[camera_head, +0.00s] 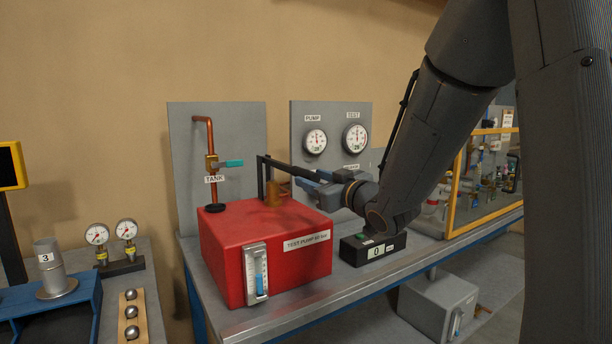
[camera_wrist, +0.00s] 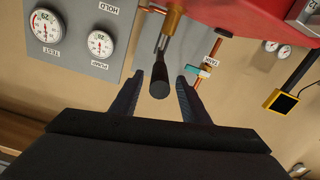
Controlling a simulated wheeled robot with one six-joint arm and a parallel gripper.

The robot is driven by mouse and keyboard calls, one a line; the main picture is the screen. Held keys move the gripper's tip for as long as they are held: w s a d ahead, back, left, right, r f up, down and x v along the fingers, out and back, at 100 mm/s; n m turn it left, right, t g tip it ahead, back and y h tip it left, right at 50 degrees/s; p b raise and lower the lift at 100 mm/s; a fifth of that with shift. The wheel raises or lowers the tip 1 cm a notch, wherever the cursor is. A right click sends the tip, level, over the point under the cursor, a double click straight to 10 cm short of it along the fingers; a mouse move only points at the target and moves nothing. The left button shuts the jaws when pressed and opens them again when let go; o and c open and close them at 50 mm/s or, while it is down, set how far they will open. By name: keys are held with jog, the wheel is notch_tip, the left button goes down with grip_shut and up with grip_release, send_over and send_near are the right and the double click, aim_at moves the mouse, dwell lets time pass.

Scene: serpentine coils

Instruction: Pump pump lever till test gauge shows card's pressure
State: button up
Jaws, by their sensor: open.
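The red test pump (camera_head: 265,250) stands on the bench, and its black pump lever (camera_head: 290,167) reaches right toward my gripper (camera_head: 306,181). In the wrist view, the lever's round black end (camera_wrist: 159,88) lies between the open, spread fingers of my gripper (camera_wrist: 160,79), with a gap on each side. The test gauge (camera_head: 355,138) and the pump gauge (camera_head: 315,141) sit on a grey panel behind. Both also show upside down in the wrist view, test (camera_wrist: 46,27) and pump (camera_wrist: 100,43). Their needles are too small to read surely. I cannot make out a pressure card.
A copper pipe with a teal-handled tank valve (camera_head: 234,163) rises behind the pump. A black box showing 0 (camera_head: 376,251) sits right of the pump, below my wrist. A yellow-framed case (camera_head: 457,190) stands at right. Small gauges (camera_head: 97,234) stand on the left bench.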

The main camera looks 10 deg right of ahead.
jog(key=shift+p+x, duration=0.3)
jog(key=shift+x, duration=1.7)
grip_shut()
